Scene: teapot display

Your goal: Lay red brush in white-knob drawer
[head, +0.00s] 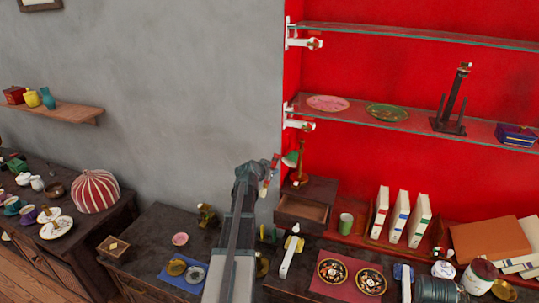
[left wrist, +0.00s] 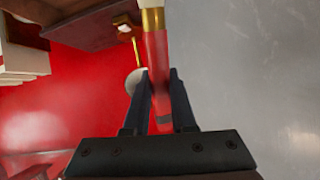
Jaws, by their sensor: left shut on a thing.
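The red brush (left wrist: 157,62) has a red handle, a gold band and a pale tip in the left wrist view. My left gripper (left wrist: 158,95) is shut on its handle. In the head view the left gripper (head: 268,178) holds the brush (head: 275,161) in the air, left of the desk lamp and above the small dark cabinet's level. The cabinet's drawer (head: 302,209) stands open and its visible inside looks empty. A small white knob (head: 295,228) shows at its front. My right gripper is not in view.
A green cup (head: 346,222) and upright books (head: 400,215) are to the right. Plates on a red mat (head: 345,278) lie in front. The grey wall (head: 180,100) is behind.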

